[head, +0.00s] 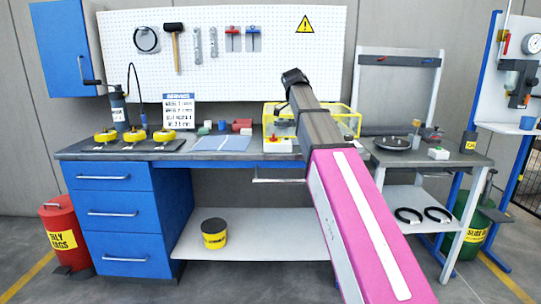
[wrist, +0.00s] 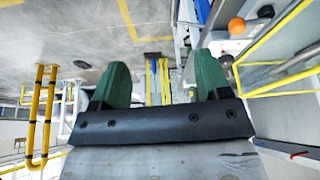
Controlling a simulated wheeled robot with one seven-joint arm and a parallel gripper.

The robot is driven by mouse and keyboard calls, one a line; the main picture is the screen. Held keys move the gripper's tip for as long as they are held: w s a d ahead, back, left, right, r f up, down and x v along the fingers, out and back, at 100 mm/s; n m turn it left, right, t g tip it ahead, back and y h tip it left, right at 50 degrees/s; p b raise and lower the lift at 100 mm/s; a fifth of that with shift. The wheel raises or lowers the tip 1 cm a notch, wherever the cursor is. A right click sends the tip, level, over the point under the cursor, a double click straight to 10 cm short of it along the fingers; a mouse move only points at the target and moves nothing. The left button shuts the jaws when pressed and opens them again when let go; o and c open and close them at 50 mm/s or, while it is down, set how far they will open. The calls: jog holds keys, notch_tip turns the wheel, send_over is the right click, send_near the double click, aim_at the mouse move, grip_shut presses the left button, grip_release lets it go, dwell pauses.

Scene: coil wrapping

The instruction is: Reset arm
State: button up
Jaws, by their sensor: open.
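My arm (head: 362,222) rises from the lower right of the head view. Its pink and dark links reach up in front of the bench to a black end near the pegboard. I cannot make out the fingers in the head view. In the wrist view my gripper (wrist: 161,75) shows two green fingers set wide apart on a dark bar. It is open, and nothing shows held between the fingers. The background in the wrist view appears tilted.
A bench (head: 255,158) with blue drawers stands ahead, below a pegboard (head: 280,75) with tools. A yellow-framed box (head: 345,116) is behind my arm. A side table (head: 455,158) stands right. A red can (head: 62,236) is at far left. Open floor lies in front.

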jog(key=s+d+f+n+y, duration=0.1)
jog(key=s+d+f+n, duration=0.2)
jog(key=f, duration=1.1)
jog(key=s+f+n+y, duration=0.15)
jog(key=f+n, duration=0.35)
jog(key=f, duration=0.8)
jog(key=s+d+f+n+y, duration=0.1)
jog(key=s+f+n, duration=0.3)
jog(key=s+f, duration=0.4)
jog(key=s+f+n+y, duration=0.1)
jog(key=s+f+n, duration=0.3)
jog(key=s+f, duration=0.4)
notch_tip(320, 180, down, 7)
jog(key=shift+d+f+g, duration=0.1)
jog(key=shift+d+g, duration=0.2)
jog(key=shift+d, duration=0.05)
jog(key=shift+s, duration=0.1)
